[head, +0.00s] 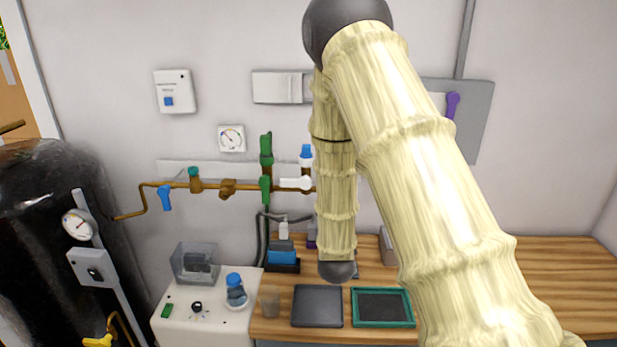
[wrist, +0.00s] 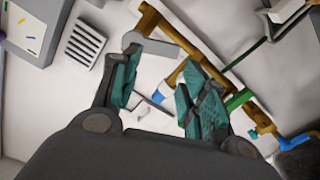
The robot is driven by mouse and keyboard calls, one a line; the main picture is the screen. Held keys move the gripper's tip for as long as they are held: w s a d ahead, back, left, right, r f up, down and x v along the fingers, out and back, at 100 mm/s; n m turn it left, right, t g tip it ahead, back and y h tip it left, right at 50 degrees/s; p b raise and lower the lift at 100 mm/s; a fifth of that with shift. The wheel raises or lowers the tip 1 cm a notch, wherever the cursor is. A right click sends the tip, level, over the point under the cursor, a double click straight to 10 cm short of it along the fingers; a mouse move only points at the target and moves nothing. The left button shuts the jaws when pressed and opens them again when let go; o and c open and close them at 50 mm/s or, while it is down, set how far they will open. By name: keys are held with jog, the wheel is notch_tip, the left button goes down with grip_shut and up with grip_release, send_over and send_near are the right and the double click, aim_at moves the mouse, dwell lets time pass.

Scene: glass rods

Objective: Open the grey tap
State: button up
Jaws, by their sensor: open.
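The grey tap (wrist: 160,47) shows in the wrist view as a pale grey lever on the brass pipe (wrist: 190,38), just beyond my fingertips. Its near end lies close to the left fingertip; I cannot tell whether they touch. My gripper (wrist: 157,72) is open, with its teal finger pads apart and no object held between them. In the head view my own arm covers the gripper and the right part of the brass pipe (head: 237,188), and I cannot make out the grey tap there.
Along the pipe are a white lever (head: 296,184) with a blue-capped fitting (head: 305,153), green valve parts (head: 266,150) and a blue tap (head: 165,197). Below is a wooden bench (head: 560,265) with trays. A dark tank (head: 40,230) stands at the left.

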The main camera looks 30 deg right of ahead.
jog(key=w+d+m+p, duration=0.2)
jog(key=w+m+p, duration=0.1)
jog(key=m, duration=0.2)
jog(key=w+d+m+p, duration=0.2)
jog(key=w+m, duration=0.1)
jog(key=m, duration=0.3)
jog(key=w+d+m+p, duration=0.2)
jog(key=w+m+p, duration=0.1)
jog(key=m, duration=0.3)
jog(key=shift+w+f+p, duration=0.25)
jog(key=shift+w+p, duration=0.1)
jog(key=shift+w, duration=0.25)
grip_shut()
